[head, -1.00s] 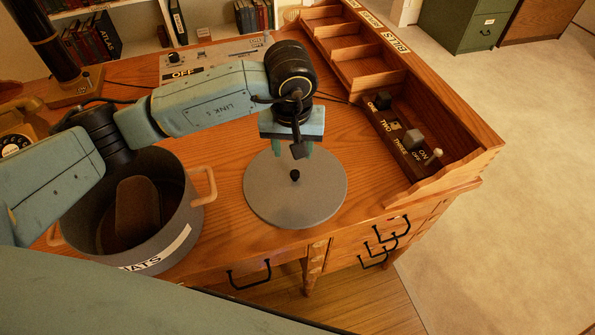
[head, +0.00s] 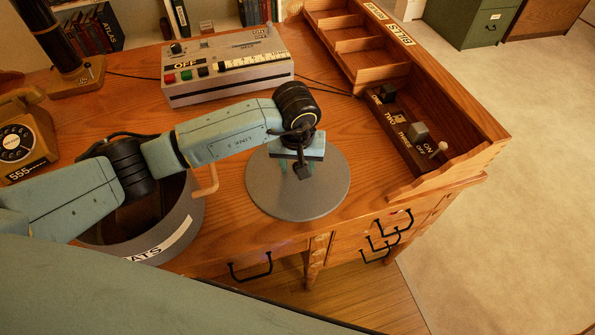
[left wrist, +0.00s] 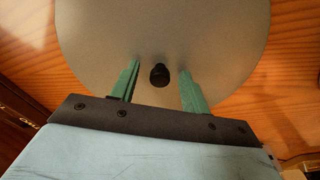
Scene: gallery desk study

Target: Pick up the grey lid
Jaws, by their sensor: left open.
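The grey lid (head: 270,200) is a flat round disc lying on the wooden desk, right of the grey pot. In the left wrist view the lid (left wrist: 220,40) fills the upper middle, with its small black knob (left wrist: 159,75) near the centre. My left gripper (head: 296,172) is over the lid, pointing down. In the left wrist view my left gripper (left wrist: 158,82) is open, its green fingers on either side of the knob and apart from it. In the head view the knob is hidden behind the gripper. My right gripper is not in view.
The grey pot (head: 188,222) with a wooden handle stands at left, partly under my arm. A control box (head: 228,78) is behind. A wooden compartment tray (head: 462,160) with switches stands at right. A telephone (head: 25,140) is at far left.

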